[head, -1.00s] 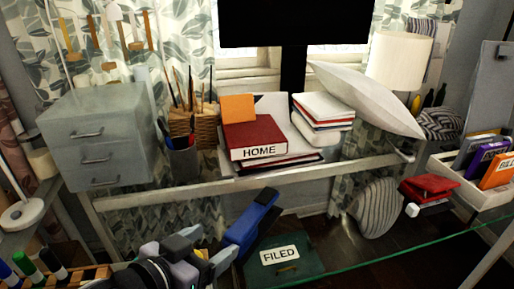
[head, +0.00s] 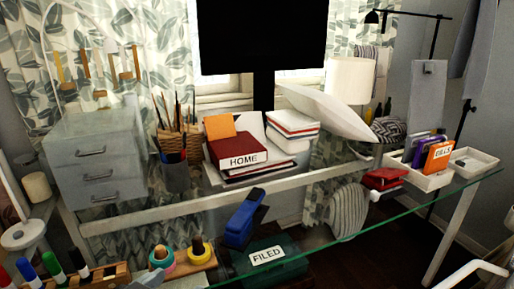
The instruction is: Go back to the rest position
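Only a small grey piece, which looks like the tip of my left gripper (head: 146,281), shows at the bottom edge of the head view, left of centre. It is beside the tape rolls, and whether it is open or shut is hidden. My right gripper is out of view. A blue stapler-like tool (head: 243,222) stands tilted on the glass desk, apart from the grey piece. A green box labelled FILED (head: 283,268) shows just in front of it.
Two tape rolls (head: 162,257) sit on a wooden holder near markers (head: 53,264). Behind are a grey drawer unit (head: 97,158), a pencil cup (head: 175,173), a red HOME binder (head: 237,150) and a monitor (head: 262,40). White trays (head: 472,161) stand right. The glass's right part is mostly clear.

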